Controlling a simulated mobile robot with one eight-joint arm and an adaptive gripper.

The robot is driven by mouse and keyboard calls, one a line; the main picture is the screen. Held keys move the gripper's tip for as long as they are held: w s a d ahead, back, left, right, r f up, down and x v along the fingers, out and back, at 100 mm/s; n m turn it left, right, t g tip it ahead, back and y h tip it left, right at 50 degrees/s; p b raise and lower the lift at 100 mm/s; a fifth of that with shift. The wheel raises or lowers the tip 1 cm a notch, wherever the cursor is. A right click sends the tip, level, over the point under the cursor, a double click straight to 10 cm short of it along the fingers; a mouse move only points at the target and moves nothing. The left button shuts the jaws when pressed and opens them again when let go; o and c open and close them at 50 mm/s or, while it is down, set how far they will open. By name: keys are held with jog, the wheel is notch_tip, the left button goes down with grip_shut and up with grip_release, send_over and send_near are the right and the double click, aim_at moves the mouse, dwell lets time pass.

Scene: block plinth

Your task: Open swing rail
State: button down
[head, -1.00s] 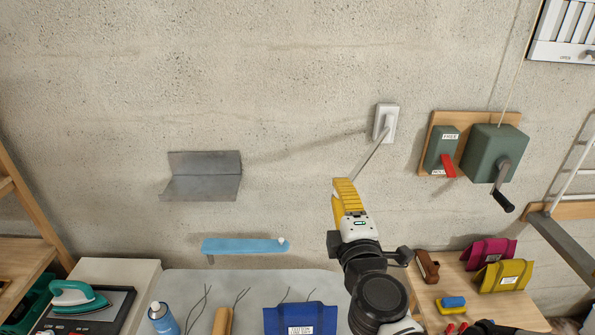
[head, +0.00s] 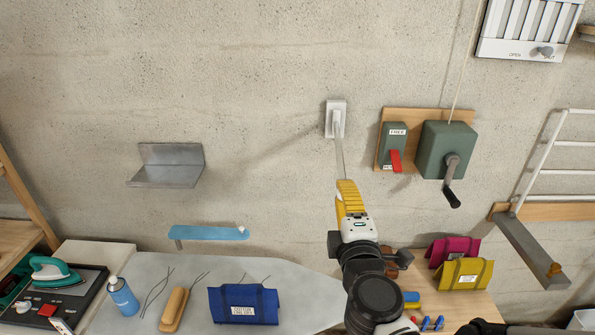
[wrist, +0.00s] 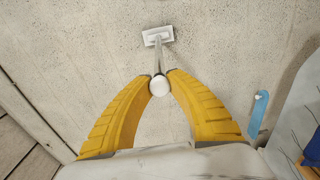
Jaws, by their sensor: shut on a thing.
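The swing rail (head: 340,158) is a thin grey rod that sticks out from a white wall plate (head: 336,108). In the head view it runs almost straight down to my gripper (head: 346,184), whose yellow fingers hide its end. In the wrist view the rail (wrist: 158,58) runs from the wall plate (wrist: 157,35) to a round white knob (wrist: 159,86). The fingers of my gripper (wrist: 160,82) are shut on this knob, one on each side.
Right of the plate are a green crank box (head: 446,148) and a red lever (head: 396,160). A grey bracket (head: 165,172) and a blue strip (head: 208,232) are on the wall at left. A grey ironing board (head: 215,268) lies below. The wall around the rail is bare.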

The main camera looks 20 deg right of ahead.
jog(key=shift+s+f, duration=0.1)
jog(key=c, duration=1.2)
grip_release()
jog(key=shift+a, duration=0.1)
